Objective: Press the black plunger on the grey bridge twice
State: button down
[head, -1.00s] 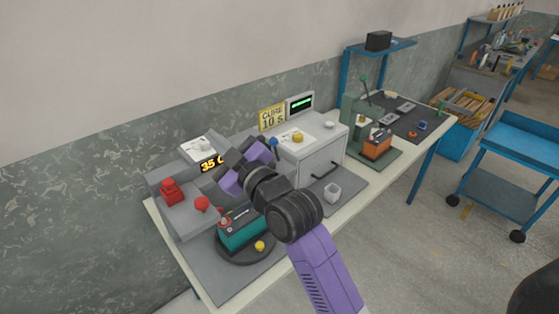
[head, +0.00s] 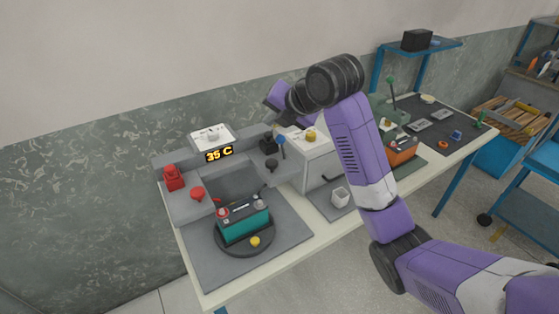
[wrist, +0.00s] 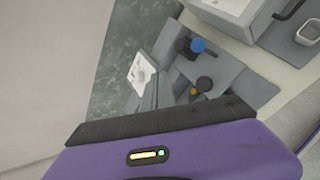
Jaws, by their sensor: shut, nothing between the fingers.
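The grey bridge (head: 222,203) stands at the left end of the bench. On its right side are a round black knob (head: 272,166) and a black block (head: 268,146). A blue ball lever (head: 281,141) stands next to the block. My gripper (wrist: 160,118) is shut and empty, held up and apart from the knob.
A red knob (head: 197,193) and a red block (head: 174,178) are on the bridge's left side. A teal battery (head: 245,220) sits on a dark turntable in front. A white cabinet (head: 312,166) and a small cup (head: 340,195) are to the right.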

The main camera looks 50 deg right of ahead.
aim_at(270, 161)
jog(key=shift+s+a+f+n+g, duration=0.1)
jog(key=shift+s+f+n+g, duration=0.3)
jog(key=shift+n, duration=0.4)
jog(key=shift+f, duration=0.15)
notch_tip(270, 161, down, 9)
jog(key=b, duration=0.6)
dwell(1.6)
jog(key=shift+f+b, duration=0.25)
jog(key=shift+b, duration=0.3)
jog(key=shift+f+b, duration=0.85)
jog(key=shift+f, duration=0.2)
dwell(0.9)
jog(key=shift+r, duration=0.1)
jog(key=shift+r+p, duration=1.05)
jog(key=shift+r, duration=0.35)
